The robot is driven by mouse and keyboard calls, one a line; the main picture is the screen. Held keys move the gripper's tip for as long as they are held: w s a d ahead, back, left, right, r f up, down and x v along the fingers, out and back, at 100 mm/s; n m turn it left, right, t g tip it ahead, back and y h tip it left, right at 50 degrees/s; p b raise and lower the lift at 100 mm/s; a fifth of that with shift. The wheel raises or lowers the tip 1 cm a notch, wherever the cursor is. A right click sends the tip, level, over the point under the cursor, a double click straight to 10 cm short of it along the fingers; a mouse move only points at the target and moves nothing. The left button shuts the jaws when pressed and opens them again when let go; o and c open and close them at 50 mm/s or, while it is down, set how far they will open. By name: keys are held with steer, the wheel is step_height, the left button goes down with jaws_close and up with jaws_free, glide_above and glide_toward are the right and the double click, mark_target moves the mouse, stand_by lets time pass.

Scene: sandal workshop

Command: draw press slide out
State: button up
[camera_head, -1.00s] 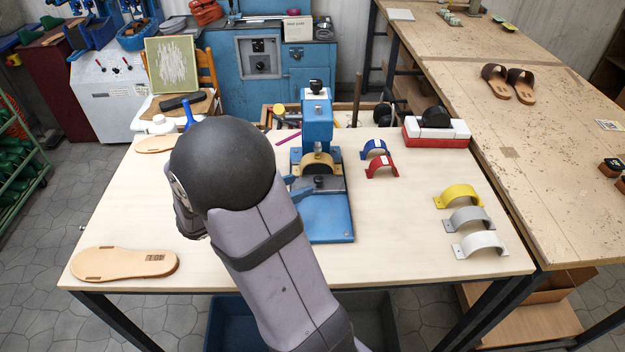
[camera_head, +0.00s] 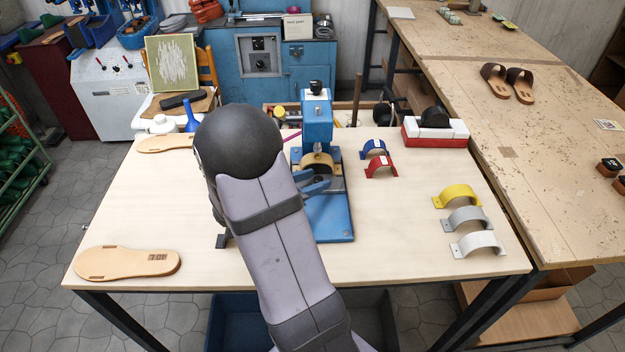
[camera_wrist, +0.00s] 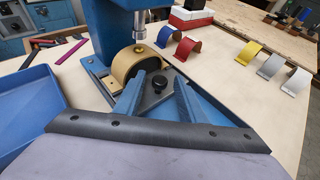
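The blue press (camera_head: 318,122) stands at the back middle of the table, and its column shows in the wrist view (camera_wrist: 105,30). A tan arched strap (camera_wrist: 128,62) sits on its dark slide under the metal ram (camera_wrist: 139,25). A black knob (camera_wrist: 157,82) stands at the front of the slide. My gripper (camera_wrist: 161,79) is open, its two blue fingers low over the press base (camera_head: 330,222). The knob lies between the fingertips, with a gap visible on the right; contact on the left is unclear. In the head view my arm hides most of my gripper.
Blue and red arches (camera_head: 380,166) lie right of the press. Yellow, grey and white arches (camera_head: 470,220) lie farther right. A sandal sole (camera_head: 125,262) lies at front left. A blue tray (camera_wrist: 25,105) is left of my gripper in the wrist view.

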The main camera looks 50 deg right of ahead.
jaws_close()
steer(key=s+a, duration=0.6)
steer(key=shift+a, duration=0.1)
jaws_free()
steer(key=shift+b+v, duration=0.55)
steer(key=shift+v, duration=3.15)
